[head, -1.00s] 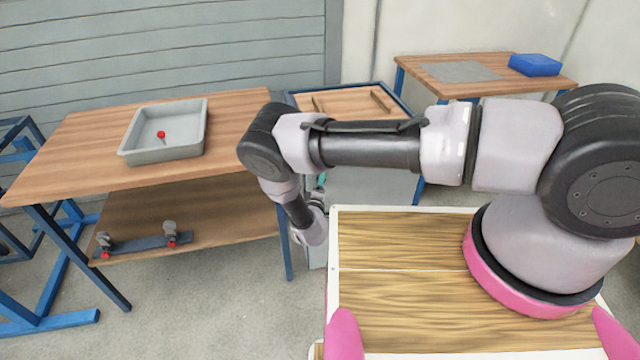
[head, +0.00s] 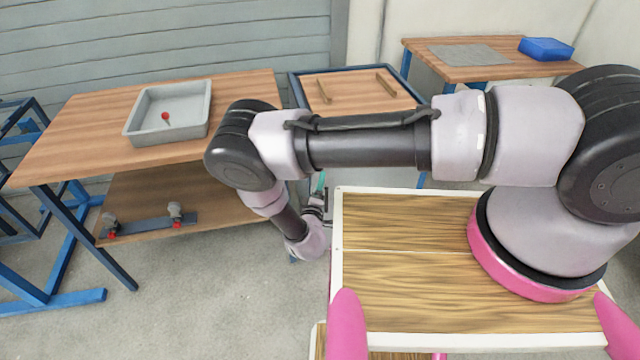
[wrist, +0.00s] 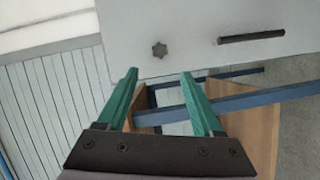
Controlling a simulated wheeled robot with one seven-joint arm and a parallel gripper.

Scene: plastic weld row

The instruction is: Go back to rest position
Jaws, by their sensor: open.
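My gripper (wrist: 158,80) shows in the wrist view with its two green fingers apart and nothing between them. In the head view my gripper (head: 319,185) is small and partly hidden, low beside the left edge of my wooden deck. My arm stretches left across the picture from its pink-ringed base and bends down at the elbow. In the wrist view, a pale panel with a dark star-shaped knob (wrist: 160,50) and a black bar handle (wrist: 251,36) lies beyond the fingers.
A wooden table (head: 75,135) at left holds a grey tray (head: 140,140) with a red-topped item (head: 166,117) inside. Its lower shelf bears a dark bar with clamps (head: 150,226). A blue-framed bench (head: 350,92) stands behind my arm. A far table (head: 455,72) carries a blue box (head: 546,49).

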